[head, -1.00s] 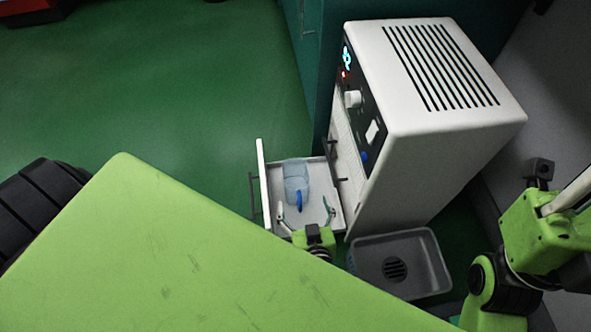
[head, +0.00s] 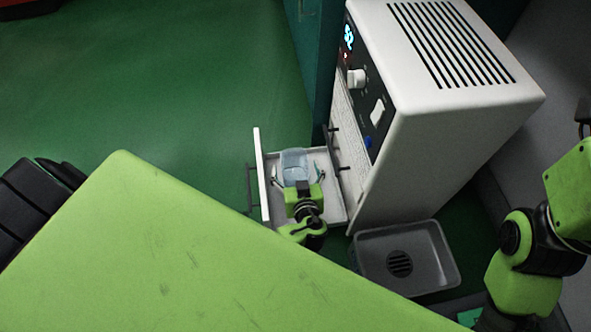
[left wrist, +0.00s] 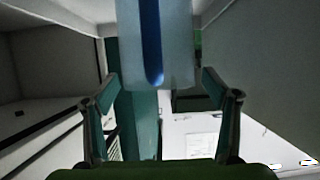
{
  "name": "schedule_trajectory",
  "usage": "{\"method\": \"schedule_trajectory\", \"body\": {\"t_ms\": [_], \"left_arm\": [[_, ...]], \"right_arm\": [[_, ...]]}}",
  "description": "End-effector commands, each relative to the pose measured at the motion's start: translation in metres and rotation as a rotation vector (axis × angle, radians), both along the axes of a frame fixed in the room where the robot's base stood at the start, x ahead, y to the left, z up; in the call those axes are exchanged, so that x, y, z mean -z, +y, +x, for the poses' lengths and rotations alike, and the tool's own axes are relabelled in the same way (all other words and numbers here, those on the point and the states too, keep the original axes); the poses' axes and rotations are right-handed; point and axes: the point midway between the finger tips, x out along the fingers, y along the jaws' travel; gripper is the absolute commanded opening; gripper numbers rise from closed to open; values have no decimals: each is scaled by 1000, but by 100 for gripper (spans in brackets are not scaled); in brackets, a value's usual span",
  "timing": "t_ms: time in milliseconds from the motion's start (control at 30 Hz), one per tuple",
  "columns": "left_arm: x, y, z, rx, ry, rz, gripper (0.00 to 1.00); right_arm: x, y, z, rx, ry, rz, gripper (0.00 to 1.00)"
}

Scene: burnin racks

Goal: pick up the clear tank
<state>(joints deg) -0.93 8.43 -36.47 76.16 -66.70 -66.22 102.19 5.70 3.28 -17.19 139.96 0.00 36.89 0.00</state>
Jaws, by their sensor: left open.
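The clear tank (head: 293,158), pale bluish and see-through, sits in the open white drawer in the head view. My left gripper (head: 297,172) is over the drawer, with one open finger on each side of the tank. The gripper body hides the tank's near part and its blue handle there. In the left wrist view the tank (left wrist: 178,45) with its blue handle (left wrist: 151,45) is ahead, between the open fingers of my left gripper (left wrist: 160,82). I see gaps between the fingers and the tank's sides. My right gripper is not in view.
The drawer (head: 263,182) has low walls close around my gripper. It extends from a tall white machine (head: 420,160) with knobs and a lit display. A grey tray with a drain grid (head: 440,262) lies on the floor nearby. Green floor (head: 200,90) left of the drawer is clear.

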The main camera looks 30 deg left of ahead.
Motion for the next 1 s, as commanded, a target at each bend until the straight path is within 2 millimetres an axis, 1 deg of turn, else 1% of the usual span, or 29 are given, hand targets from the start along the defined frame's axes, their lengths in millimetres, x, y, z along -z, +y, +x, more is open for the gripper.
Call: {"method": "schedule_trajectory", "body": {"t_ms": [33, 133, 367, 400, 467, 500, 600, 1000], "left_arm": [[5, 4, 5, 1, -1, 2, 79], [6, 7, 10, 1, 0, 0, 79], [5, 8, 11, 1, 1, -1, 79], [5, 8, 11, 1, 1, -1, 69], [5, 7, 11, 1, 1, -1, 53], [5, 7, 11, 1, 1, -1, 43], [6, 7, 11, 1, 0, -2, 19], [1, 7, 11, 0, -1, -2, 19]], "right_arm": [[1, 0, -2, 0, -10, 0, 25], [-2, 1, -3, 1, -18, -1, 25], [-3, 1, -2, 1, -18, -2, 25], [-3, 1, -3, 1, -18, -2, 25], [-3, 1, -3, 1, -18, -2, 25], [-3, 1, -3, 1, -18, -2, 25], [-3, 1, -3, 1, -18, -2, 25], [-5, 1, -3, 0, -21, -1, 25]]}}
